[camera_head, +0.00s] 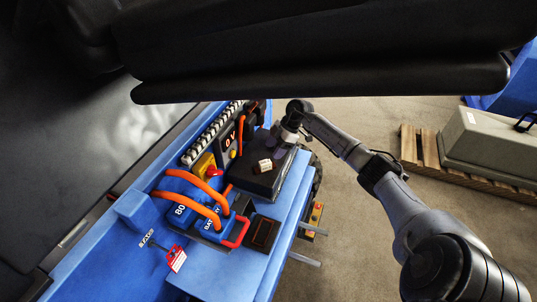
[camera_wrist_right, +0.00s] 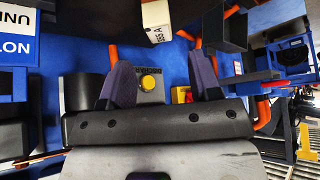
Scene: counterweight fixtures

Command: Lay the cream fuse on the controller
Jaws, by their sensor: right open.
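My right gripper (camera_head: 277,150) is over the far part of the controller, just behind the fuse. In the right wrist view its two fingers (camera_wrist_right: 163,75) stand apart with nothing between them. My left gripper is not in view.
Orange cables (camera_head: 196,182) arch over a blue battery left of the controller. A red handle (camera_head: 237,233) and a small dark panel (camera_head: 264,233) are nearer. A yellow-and-red switch (camera_head: 207,167) stands behind. A grey case (camera_head: 490,140) sits on a pallet at right.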

